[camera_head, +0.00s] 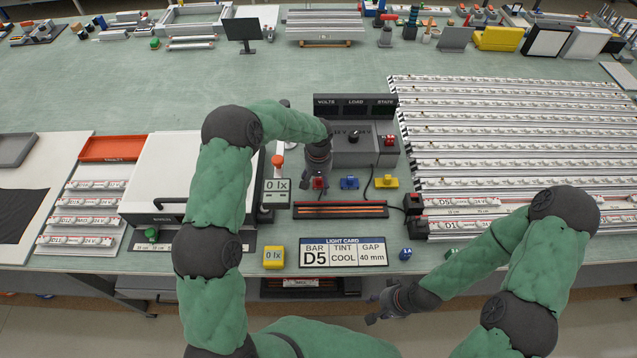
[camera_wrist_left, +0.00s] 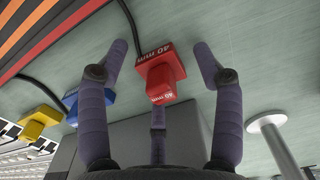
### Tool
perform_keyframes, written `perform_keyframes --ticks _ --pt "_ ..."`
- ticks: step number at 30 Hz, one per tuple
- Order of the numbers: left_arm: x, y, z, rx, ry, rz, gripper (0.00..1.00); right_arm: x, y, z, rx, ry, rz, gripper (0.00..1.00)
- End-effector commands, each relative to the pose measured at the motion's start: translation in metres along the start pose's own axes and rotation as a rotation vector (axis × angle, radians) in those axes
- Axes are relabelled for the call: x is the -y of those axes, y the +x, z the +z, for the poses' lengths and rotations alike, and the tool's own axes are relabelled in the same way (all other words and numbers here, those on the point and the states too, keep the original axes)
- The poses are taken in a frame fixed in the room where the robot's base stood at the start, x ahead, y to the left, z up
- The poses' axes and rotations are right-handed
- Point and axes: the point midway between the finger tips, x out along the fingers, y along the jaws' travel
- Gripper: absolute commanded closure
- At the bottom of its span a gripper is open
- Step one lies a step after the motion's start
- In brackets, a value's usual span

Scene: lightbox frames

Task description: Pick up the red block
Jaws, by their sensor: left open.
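The red block (camera_head: 319,183), marked 40 mm, is on the green table in front of the grey meter box. My left gripper (camera_head: 318,168) is above and around it and hides part of it in the head view. In the left wrist view the red block (camera_wrist_left: 160,78) is between the spread purple fingers of my left gripper (camera_wrist_left: 161,62), with gaps on both sides. That gripper is open and holds nothing. A black cable runs from the block. My right gripper (camera_head: 374,308) is low, in front of the table edge, empty with its fingertips apart.
A blue block (camera_head: 349,183) and a yellow block (camera_head: 386,182) are to the right of the red one. A striped bar tray (camera_head: 340,210) lies in front.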

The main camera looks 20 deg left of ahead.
Motion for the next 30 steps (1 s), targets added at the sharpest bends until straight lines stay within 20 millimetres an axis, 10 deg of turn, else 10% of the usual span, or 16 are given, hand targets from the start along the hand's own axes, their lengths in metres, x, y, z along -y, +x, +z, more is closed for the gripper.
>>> perform_keyframes --ticks 5,12,30 --pt "0.0 -0.001 0.0 -0.001 0.0 0.0 0.36 0.0 0.0 0.0 0.0 0.0 0.0 0.6" --pt "0.0 -0.001 0.0 0.0 0.001 0.0 1.0 0.0 0.0 0.0 0.0 0.0 0.0 0.6" --pt "-0.001 -0.029 -0.001 -0.004 0.001 0.001 1.0 0.001 -0.004 0.0 0.0 0.0 0.0 0.6"
